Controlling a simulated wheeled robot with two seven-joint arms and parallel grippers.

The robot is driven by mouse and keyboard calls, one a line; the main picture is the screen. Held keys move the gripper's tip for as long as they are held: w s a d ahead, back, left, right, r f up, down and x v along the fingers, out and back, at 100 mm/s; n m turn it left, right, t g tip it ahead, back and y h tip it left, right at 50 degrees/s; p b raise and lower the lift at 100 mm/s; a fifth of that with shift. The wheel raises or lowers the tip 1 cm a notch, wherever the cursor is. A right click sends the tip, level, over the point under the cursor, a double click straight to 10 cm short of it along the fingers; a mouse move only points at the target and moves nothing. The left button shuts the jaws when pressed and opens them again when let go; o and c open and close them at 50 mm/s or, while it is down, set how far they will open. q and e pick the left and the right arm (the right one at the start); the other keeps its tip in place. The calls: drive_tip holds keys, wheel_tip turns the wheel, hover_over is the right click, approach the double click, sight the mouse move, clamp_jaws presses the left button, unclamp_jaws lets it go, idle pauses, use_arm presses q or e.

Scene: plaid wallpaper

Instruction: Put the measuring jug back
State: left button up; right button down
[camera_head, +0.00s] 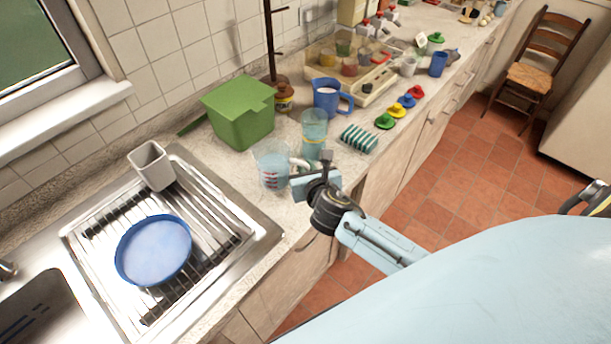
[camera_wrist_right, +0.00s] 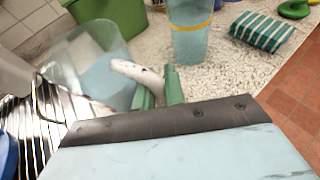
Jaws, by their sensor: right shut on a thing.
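The measuring jug (camera_head: 269,166) is clear with red markings, bluish in its lower part, and has a white handle. It is upright at the counter, just right of the drying rack; I cannot tell whether its base touches the counter. My right gripper (camera_head: 301,168) is at its handle side, shut on the handle. In the right wrist view the jug (camera_wrist_right: 92,65) is at upper left, and its white handle (camera_wrist_right: 137,72) runs to the green fingertips of my right gripper (camera_wrist_right: 160,88). My left gripper is not in view.
A clear blue tumbler (camera_head: 314,135) stands close behind the gripper, with a striped sponge (camera_head: 359,139) to its right. A green box (camera_head: 240,112) and blue mug (camera_head: 328,97) stand behind. The metal drying rack (camera_head: 215,230) at left holds a blue bowl (camera_head: 154,250) and a grey cup (camera_head: 151,165).

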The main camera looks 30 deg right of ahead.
drive_tip(key=shift+f, duration=1.15)
drive_tip(key=shift+f+b, duration=0.1)
drive_tip(key=shift+b, duration=0.2)
drive_tip(key=c, duration=1.9)
unclamp_jaws()
drive_tip(key=shift+f, duration=0.2)
drive_tip(key=o, duration=0.4)
drive_tip(key=shift+o, duration=0.2)
drive_tip(key=shift+r, duration=0.1)
drive_tip(key=shift+r, duration=0.15)
drive_tip(key=p+v, duration=0.1)
drive_tip(key=v, duration=1.1)
